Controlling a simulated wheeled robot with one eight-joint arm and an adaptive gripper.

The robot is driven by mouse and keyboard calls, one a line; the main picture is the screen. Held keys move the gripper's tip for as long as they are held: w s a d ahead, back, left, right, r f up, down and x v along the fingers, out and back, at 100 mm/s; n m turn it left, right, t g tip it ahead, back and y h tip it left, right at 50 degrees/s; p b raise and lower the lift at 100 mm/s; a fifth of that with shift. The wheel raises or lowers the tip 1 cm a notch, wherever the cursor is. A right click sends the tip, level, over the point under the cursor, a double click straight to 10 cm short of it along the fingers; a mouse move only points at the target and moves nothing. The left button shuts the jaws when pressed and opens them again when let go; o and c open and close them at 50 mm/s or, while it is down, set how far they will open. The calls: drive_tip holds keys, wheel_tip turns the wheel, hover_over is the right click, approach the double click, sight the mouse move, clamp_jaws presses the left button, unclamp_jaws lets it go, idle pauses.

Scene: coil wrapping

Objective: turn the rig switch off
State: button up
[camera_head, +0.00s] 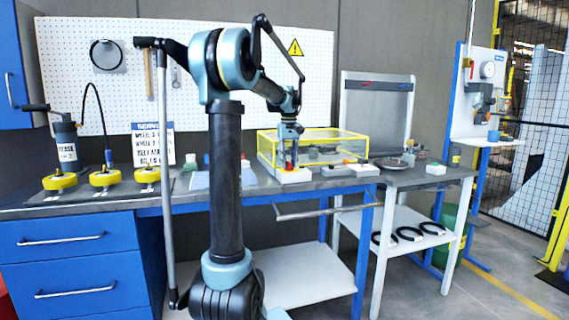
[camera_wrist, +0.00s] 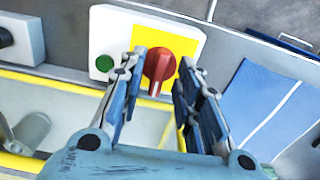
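The rig switch is a red rotary knob (camera_wrist: 158,68) on a yellow plate of a white box (camera_wrist: 112,30). A green round button or lamp (camera_wrist: 104,63) sits to the knob's left. The knob's raised grip runs nearly up and down in the wrist view, with a pale mark at its lower end. My gripper (camera_wrist: 163,58) is open, with one finger on each side of the knob. Contact with the knob cannot be told. In the head view my gripper (camera_head: 290,148) points down over the white switch box (camera_head: 293,176), hiding most of its top.
A yellow-edged clear enclosure (camera_head: 325,140) stands right behind the box. Another white box (camera_head: 351,170) is to its right. A blue mat (camera_wrist: 265,105) lies close by. Yellow spools (camera_head: 105,177) and a grease can (camera_head: 66,145) stand at the bench's left.

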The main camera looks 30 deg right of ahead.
sight(288, 162)
wheel_tip(288, 162, up, 12)
idle(0.6)
drive_tip(key=shift+f, duration=0.1)
idle(0.4)
drive_tip(key=s+a+f, duration=0.2)
drive_tip(key=a+f, duration=0.2)
drive_tip(key=a, duration=0.5)
drive_tip(key=s+a+f+n+t, duration=0.1)
drive_tip(key=s+a+f, duration=0.15)
drive_tip(key=a, duration=0.55)
drive_tip(key=s+a+f, duration=0.2)
drive_tip(key=a+f, duration=0.2)
drive_tip(key=a, duration=0.5)
drive_tip(key=s+a+f, duration=0.5)
drive_tip(key=f, duration=0.3)
drive_tip(key=s+a+f+n, duration=0.1)
drive_tip(key=s+a+f, duration=0.4)
drive_tip(key=f, duration=0.3)
drive_tip(key=s+a+f+t, duration=0.1)
drive_tip(key=s+a+f, duration=0.4)
drive_tip(key=s+f, duration=0.2)
drive_tip(key=shift+s+a+f+n, duration=0.15)
drive_tip(key=shift+f+n, duration=0.25)
drive_tip(key=shift+f, duration=0.05)
